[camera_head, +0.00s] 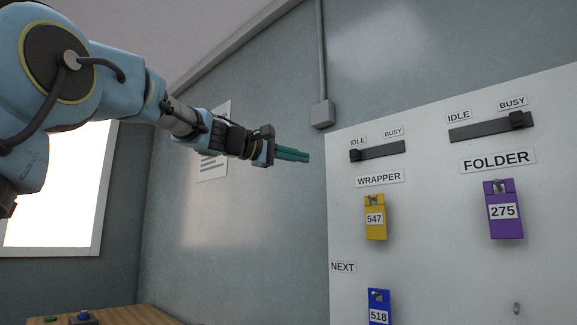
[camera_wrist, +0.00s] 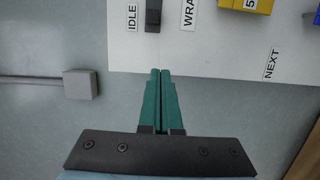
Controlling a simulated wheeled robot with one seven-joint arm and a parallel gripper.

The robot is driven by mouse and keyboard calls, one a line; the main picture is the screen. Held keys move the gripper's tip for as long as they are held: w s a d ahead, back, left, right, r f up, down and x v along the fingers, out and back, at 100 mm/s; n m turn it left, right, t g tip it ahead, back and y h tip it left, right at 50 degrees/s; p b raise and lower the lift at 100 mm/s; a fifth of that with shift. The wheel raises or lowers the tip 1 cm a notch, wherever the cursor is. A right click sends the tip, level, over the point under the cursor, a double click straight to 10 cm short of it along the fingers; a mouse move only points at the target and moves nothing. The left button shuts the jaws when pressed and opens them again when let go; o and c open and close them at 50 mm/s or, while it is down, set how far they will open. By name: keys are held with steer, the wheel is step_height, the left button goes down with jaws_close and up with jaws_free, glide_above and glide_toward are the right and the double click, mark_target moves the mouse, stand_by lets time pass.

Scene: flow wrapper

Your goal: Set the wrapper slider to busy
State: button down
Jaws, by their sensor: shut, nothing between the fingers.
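The wrapper slider is a dark horizontal track on the white board, above the WRAPPER label (camera_head: 379,179). Its black knob (camera_head: 355,155) is at the left end, under the IDLE label (camera_head: 357,141); the BUSY label (camera_head: 393,132) is over the right end. In the wrist view the knob (camera_wrist: 152,27) shows at the top edge beside the IDLE label (camera_wrist: 131,17). My gripper (camera_head: 308,157) has green fingers, shut and empty. It is left of the board and apart from the knob. In the wrist view its fingertips (camera_wrist: 160,72) point towards the knob.
The folder slider knob (camera_head: 516,119) is at its BUSY end, on the right. A yellow tag (camera_head: 375,218), a purple tag (camera_head: 503,210) and a blue tag (camera_head: 379,307) hang on the board (camera_head: 440,220). A grey wall box (camera_head: 322,114) sits left of the board.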

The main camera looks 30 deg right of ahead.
mark_target(355, 154)
steer(key=shift+w+a+r, duration=0.2)
steer(key=shift+a+r, duration=0.2)
steer(key=shift+r, duration=0.3)
steer(key=d+p, duration=0.2)
steer(key=d, duration=0.3)
steer(key=d+p, duration=0.3)
steer(key=d, duration=0.2)
steer(key=shift+d+r+p, duration=0.2)
steer(key=shift+d+p, duration=0.1)
steer(key=shift+p, duration=0.05)
steer(key=shift+s+d+f, duration=0.15)
steer(key=shift+s, duration=0.8)
steer(key=shift+s+d+f, duration=0.1)
steer(key=shift+s+d, duration=0.05)
steer(key=shift+s, duration=0.75)
